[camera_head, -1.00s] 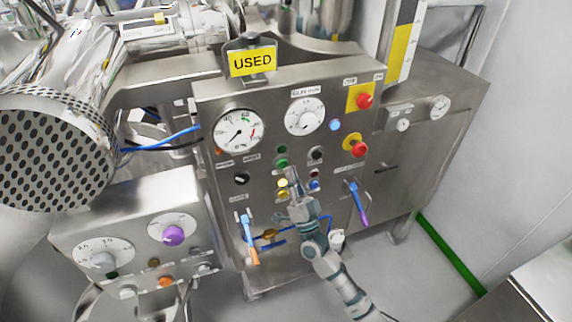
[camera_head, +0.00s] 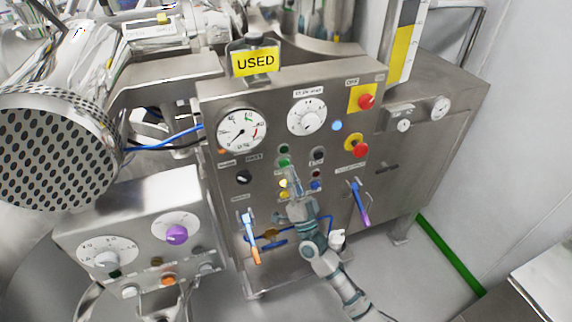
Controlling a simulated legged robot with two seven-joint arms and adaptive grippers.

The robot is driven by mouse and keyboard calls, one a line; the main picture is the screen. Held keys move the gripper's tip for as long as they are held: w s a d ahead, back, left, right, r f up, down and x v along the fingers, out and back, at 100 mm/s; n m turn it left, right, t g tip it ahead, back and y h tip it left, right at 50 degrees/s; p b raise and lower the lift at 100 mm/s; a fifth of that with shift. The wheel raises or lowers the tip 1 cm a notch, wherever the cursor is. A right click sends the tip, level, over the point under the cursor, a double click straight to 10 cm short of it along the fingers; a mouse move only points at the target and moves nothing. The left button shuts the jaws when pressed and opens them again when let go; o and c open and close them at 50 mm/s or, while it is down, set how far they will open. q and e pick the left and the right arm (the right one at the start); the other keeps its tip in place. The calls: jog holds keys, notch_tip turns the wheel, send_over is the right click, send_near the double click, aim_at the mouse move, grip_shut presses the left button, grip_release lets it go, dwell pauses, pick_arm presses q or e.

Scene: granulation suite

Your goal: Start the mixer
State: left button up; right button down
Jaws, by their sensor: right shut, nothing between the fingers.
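The mixer's steel control panel (camera_head: 225,130) stands in the middle of the head view. It carries a round gauge (camera_head: 242,130), a white dial (camera_head: 307,117) and a lit blue lamp (camera_head: 337,126). Green buttons (camera_head: 284,162) sit mid-panel, with a yellow button (camera_head: 284,184) and a blue button (camera_head: 316,185) below. Red knobs (camera_head: 361,150) are at the upper right. My right gripper (camera_head: 293,182) is shut and empty, its tips in front of the lower buttons, beside the yellow one. I cannot tell whether it touches the panel. My left gripper is not in view.
A yellow "USED" sign (camera_head: 255,62) stands on top of the panel. A smaller dial box (camera_head: 130,235) and a perforated drum (camera_head: 55,150) are at left. Open floor (camera_head: 430,290) lies at lower right.

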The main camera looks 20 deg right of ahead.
jog(key=shift+w+a+r, duration=0.15)
jog(key=shift+w+a, duration=0.1)
jog(key=shift+a, duration=0.2)
jog(key=shift+w+d, duration=0.1)
jog(key=shift+d, duration=0.25)
jog(key=shift+w+a, duration=0.15)
jog(key=shift+w, duration=0.2)
jog(key=shift+s, duration=0.1)
dwell(0.4)
jog(key=shift+s+d+p, duration=0.25)
jog(key=shift+s+p, duration=0.05)
jog(key=shift+s, duration=0.5)
